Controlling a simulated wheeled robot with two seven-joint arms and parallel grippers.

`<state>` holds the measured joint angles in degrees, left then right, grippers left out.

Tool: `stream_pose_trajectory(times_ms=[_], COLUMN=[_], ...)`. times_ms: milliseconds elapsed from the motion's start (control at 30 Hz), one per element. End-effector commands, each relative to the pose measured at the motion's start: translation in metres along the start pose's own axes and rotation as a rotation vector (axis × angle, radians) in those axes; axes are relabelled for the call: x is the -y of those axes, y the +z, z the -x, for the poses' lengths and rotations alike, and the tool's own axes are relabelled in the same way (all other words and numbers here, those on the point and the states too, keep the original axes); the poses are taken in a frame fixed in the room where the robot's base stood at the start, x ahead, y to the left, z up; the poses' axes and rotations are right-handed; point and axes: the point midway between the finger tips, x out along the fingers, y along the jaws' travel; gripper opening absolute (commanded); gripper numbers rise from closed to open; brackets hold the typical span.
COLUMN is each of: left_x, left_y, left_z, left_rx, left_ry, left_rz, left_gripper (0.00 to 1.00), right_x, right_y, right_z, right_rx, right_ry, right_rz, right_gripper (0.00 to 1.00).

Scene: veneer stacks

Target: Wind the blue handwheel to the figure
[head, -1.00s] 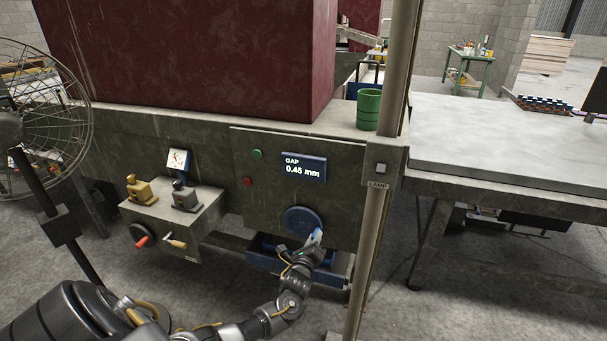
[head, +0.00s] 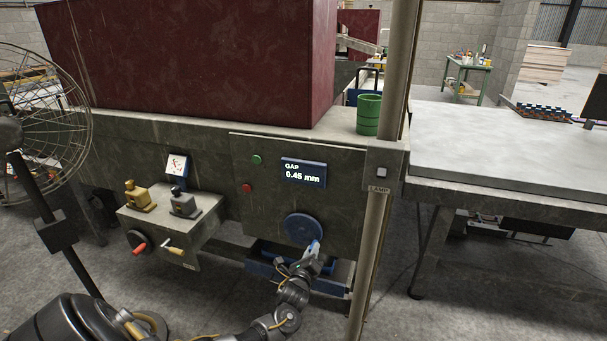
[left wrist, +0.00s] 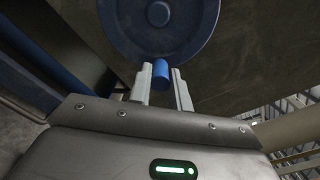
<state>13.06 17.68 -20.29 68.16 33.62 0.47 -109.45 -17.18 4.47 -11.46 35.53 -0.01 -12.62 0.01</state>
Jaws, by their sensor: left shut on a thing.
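The blue handwheel (head: 301,226) is a disc on the front of the grey machine panel, below the display (head: 303,172). The display reads GAP and what looks like 0.45 mm. My left gripper (head: 315,246) is at the lower right of the wheel. In the left wrist view the wheel (left wrist: 190,38) fills the top, and its short blue handle (left wrist: 161,75) sits between the two pale fingers. The left gripper is shut on this handle. My right gripper is not in view.
Left of the panel, a grey box has a red-handled crank (head: 139,248) and a yellow-handled crank (head: 173,250). Green and red buttons (head: 247,187) are by the display. A post (head: 375,220) stands close right of the wheel. A blue tray (head: 262,268) is below.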

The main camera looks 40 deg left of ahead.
Motion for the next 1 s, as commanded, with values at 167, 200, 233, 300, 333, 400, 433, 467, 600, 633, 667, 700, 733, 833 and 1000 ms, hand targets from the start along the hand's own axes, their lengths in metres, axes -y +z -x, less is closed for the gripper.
stream_pose_trajectory(times_ms=[167, 200, 233, 300, 333, 400, 433, 467, 600, 633, 667, 700, 733, 833, 1000], left_x=[0.000, 0.000, 0.000, 0.000, 0.000, 0.000, 0.000, 0.000, 0.001, 0.001, 0.002, 0.002, 0.003, 0.002, 0.002], left_y=[0.000, 0.000, 0.000, 0.000, 0.000, 0.000, 0.000, 0.000, 0.001, 0.001, 0.001, 0.002, 0.002, 0.002, 0.003], left_z=[0.000, 0.000, 0.000, 0.000, 0.000, 0.000, 0.000, 0.000, 0.004, 0.006, 0.009, 0.013, 0.016, 0.028, 0.045], left_rx=[-0.001, -0.001, -0.001, -0.001, -0.001, 0.000, 0.000, 0.000, -0.001, -0.002, -0.003, -0.004, -0.003, -0.003, -0.002], left_ry=[0.000, 0.000, 0.000, 0.000, 0.000, 0.000, 0.000, 0.000, 0.001, 0.001, 0.001, 0.002, 0.002, 0.002, 0.002], left_rz=[0.000, 0.000, 0.000, 0.000, 0.000, 0.000, 0.000, 0.000, 0.000, 0.000, 0.000, 0.000, 0.000, 0.000, -0.001], left_gripper=[0.28, 0.34, 0.38, 0.41, 0.41, 0.41, 0.41, 0.41, 0.41, 0.41, 0.41, 0.41, 0.41, 0.41, 0.41], right_x=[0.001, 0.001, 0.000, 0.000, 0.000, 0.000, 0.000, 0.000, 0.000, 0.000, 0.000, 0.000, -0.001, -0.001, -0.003], right_y=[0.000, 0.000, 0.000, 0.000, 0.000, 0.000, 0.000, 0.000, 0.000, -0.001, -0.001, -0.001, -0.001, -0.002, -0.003], right_z=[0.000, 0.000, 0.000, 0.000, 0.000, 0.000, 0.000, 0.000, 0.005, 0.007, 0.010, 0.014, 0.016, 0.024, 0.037], right_rx=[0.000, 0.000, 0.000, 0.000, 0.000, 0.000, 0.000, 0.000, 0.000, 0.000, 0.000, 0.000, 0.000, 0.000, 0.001], right_ry=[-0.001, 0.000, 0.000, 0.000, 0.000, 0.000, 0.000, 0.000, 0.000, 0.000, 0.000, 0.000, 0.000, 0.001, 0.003], right_rz=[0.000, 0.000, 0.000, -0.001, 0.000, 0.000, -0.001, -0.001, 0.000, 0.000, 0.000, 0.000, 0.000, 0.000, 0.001], right_gripper=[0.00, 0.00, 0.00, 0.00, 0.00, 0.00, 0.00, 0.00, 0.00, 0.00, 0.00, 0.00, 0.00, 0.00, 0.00])
